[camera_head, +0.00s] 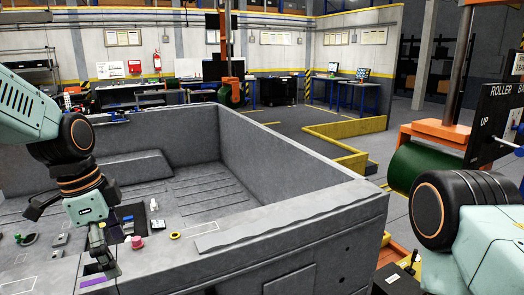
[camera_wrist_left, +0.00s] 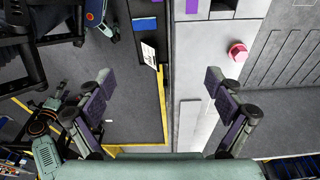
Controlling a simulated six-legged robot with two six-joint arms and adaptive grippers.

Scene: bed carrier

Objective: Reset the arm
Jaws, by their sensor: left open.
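My left arm comes in from the left in the head view. Its gripper (camera_head: 103,262) hangs pointing down over the near left part of the grey bed carrier (camera_head: 300,235). In the left wrist view the two fingers of the left gripper (camera_wrist_left: 158,88) stand wide apart, with nothing between them. Beyond and below them are the carrier's edge and the floor. My right arm shows only as a pale green link with a black joint at the right of the head view. Its gripper is out of the picture.
A pink knob (camera_head: 136,242), a yellow ring (camera_head: 175,236) and small parts lie on the carrier's near ledge. The knob also shows in the left wrist view (camera_wrist_left: 238,52). A green roller (camera_head: 418,167) hangs at right. Yellow low barriers (camera_head: 335,145) and workbenches stand behind.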

